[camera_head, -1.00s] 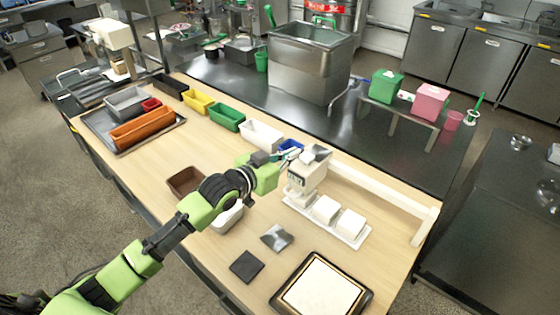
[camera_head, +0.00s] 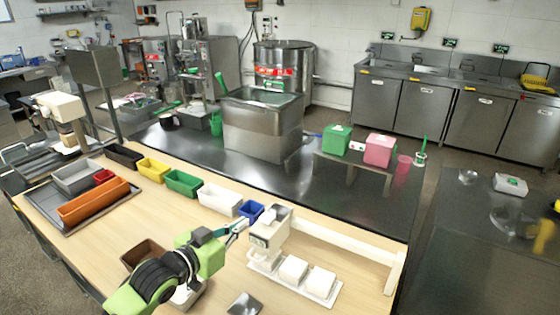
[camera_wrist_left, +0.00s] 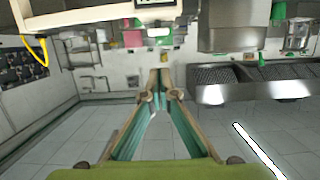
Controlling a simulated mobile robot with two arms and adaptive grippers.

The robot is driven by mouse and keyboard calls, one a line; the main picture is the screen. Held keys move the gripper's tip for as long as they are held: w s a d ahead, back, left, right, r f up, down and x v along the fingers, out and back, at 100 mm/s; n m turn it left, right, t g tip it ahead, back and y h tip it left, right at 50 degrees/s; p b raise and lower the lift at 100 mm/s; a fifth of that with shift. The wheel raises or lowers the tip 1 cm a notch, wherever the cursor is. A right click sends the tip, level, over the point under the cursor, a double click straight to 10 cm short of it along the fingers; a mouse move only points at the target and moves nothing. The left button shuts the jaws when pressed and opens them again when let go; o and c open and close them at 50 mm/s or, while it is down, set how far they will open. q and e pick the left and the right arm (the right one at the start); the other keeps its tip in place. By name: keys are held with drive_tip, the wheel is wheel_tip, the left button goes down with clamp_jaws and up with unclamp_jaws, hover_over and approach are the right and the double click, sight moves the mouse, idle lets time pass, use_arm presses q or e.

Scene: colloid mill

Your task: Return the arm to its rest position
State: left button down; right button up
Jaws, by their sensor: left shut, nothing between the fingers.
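My left arm comes in at the bottom of the head view and reaches over the wooden table. Its green gripper (camera_head: 238,227) is shut and empty, just left of a small white machine (camera_head: 268,232). I cannot tell from this view whether the fingertips touch the machine. In the left wrist view the fingers (camera_wrist_left: 159,75) meet at their tips with nothing between them. My right arm and gripper are not in view.
A brown bin (camera_head: 142,252) lies beside my forearm. A blue bin (camera_head: 251,210) and a white bin (camera_head: 219,199) stand behind the gripper. White blocks on a tray (camera_head: 318,296) stand right of the machine. A white rail (camera_head: 345,240) edges the table.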

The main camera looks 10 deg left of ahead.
use_arm(q)
drive_tip(key=s+d+f+g+y, duration=0.2)
drive_tip(key=s+f+g, duration=0.2)
drive_tip(key=s+f, duration=0.9)
drive_tip(key=s+a+f+n+g+y, duration=0.1)
drive_tip(key=s+a+f+g+y, duration=0.15)
drive_tip(key=s, duration=0.75)
drive_tip(key=s+a+f+n+g+y, duration=0.1)
drive_tip(key=s+f+g, duration=0.3)
drive_tip(key=s, duration=0.6)
drive_tip(key=s+f+g+b, duration=0.1)
drive_tip(key=s+f+b, duration=0.15)
drive_tip(key=f, duration=2.45)
drive_tip(key=s+a+f+g, duration=0.1)
drive_tip(key=s+a+f, duration=0.2)
drive_tip(key=s+f, duration=1.4)
drive_tip(key=shift+s+f+b, duration=0.4)
drive_tip(key=shift+f, duration=0.3)
